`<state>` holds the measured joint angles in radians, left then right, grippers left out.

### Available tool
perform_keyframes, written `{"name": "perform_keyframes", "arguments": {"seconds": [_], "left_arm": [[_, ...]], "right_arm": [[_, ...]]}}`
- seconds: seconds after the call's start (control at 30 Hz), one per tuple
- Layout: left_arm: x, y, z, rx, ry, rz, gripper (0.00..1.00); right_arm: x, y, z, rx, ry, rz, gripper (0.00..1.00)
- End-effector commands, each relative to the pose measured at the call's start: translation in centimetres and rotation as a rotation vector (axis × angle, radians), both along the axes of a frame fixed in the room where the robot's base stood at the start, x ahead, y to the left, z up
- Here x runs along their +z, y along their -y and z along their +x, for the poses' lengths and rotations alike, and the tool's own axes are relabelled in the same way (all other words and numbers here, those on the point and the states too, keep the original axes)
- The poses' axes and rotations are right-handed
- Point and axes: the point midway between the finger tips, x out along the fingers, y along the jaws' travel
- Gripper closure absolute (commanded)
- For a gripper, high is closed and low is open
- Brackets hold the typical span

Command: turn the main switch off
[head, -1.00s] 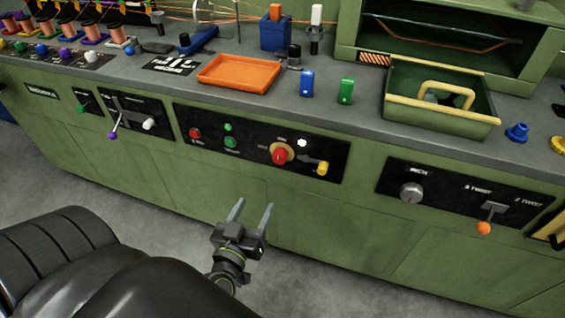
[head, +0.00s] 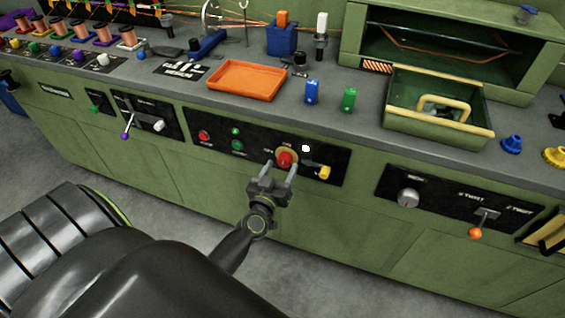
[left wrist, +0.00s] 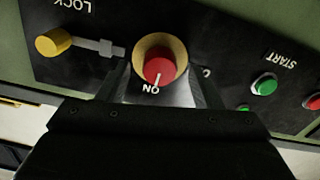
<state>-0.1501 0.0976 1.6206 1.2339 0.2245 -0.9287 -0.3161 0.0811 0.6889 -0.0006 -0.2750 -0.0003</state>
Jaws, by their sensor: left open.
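The main switch is a red knob (head: 285,160) in a yellow ring on the black front panel; in the left wrist view, which is upside down, the red knob (left wrist: 160,66) has its white mark pointing at the word ON. My left gripper (head: 279,170) is open, its fingertips at the knob's two sides in the picture. I cannot tell whether they touch it. A yellow-ended LOCK slide (left wrist: 80,46) sits beside the switch, its metal bar ending close to the ring. My right gripper is out of view.
Green START button (left wrist: 264,84) and red button (head: 204,135) are left of the switch in the head view. A lever with an orange ball (head: 475,233) sticks out at right. An orange tray (head: 246,80) and a green tote (head: 440,128) stand on the counter above.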

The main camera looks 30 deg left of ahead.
Motion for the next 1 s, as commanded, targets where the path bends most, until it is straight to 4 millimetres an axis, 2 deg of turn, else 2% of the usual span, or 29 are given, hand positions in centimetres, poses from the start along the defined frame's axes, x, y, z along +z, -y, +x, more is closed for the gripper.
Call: {"name": "perform_keyframes", "arguments": {"seconds": [0.2, 0.53, 0.87, 1.0], "left_arm": [[-0.1, -0.4, 1.8, 0.001, 0.0, 0.0, 0.41], [0.0, -0.5, 2.0, 0.001, 0.0, -0.001, 0.41], [0.0, -0.5, 2.0, 0.001, 0.0, -0.001, 0.84], [0.0, -0.5, 2.0, 0.001, 0.001, -0.004, 0.85]], "right_arm": [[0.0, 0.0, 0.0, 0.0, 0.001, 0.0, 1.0], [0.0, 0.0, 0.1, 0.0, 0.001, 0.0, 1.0], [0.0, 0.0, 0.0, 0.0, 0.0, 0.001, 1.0], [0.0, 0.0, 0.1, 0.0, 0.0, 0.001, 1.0]]}}
